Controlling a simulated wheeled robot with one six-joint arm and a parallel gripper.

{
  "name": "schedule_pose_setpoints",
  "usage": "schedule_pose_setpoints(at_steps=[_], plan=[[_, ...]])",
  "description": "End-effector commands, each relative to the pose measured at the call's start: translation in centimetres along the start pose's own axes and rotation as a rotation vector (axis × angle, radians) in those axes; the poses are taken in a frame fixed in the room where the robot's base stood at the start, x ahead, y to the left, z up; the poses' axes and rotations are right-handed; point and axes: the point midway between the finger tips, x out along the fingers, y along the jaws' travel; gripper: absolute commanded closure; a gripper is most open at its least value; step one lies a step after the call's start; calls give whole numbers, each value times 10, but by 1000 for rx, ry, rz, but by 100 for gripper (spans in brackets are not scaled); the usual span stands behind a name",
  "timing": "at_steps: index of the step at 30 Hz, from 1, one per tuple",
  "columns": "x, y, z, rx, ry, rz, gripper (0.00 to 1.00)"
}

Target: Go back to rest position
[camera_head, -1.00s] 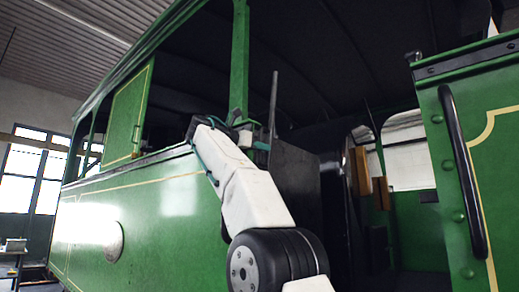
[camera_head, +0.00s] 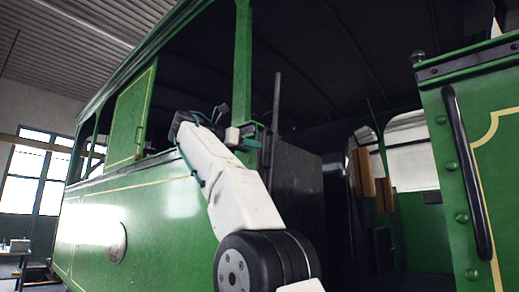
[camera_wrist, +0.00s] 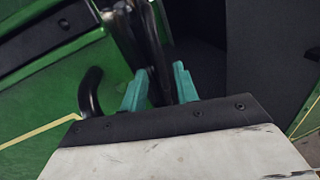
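My gripper (camera_wrist: 161,88) shows in the wrist view as two teal fingers, standing apart. A dark curved rail (camera_wrist: 125,30) passes behind and between them; I cannot tell whether they touch it, but they do not look closed on it. In the head view my white arm reaches up and left to the cab opening of the green steam tram (camera_head: 170,215). My gripper (camera_head: 238,138) is small and partly hidden there, beside the green window post (camera_head: 242,65).
A black handrail (camera_head: 467,170) is fixed on the green panel (camera_head: 500,190) at right. A dark upright panel (camera_head: 297,185) stands behind my arm. The dark cab interior lies beyond it. A small table (camera_head: 15,248) stands far left.

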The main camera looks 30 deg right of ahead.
Motion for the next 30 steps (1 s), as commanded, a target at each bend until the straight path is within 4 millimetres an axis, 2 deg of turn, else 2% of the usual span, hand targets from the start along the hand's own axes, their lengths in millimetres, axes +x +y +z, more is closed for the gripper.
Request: schedule_pose_setpoints(at_steps=[3, 7, 25, 28, 30], plan=[[-16, 1, 0, 1, 1, 3, 70], [-23, 0, 0, 0, 0, 0, 70], [-22, -1, 0, 8, 8, 7, 70], [-19, -2, -6, 46, 46, 41, 70], [-16, -4, -17, 97, 102, 77, 70]])
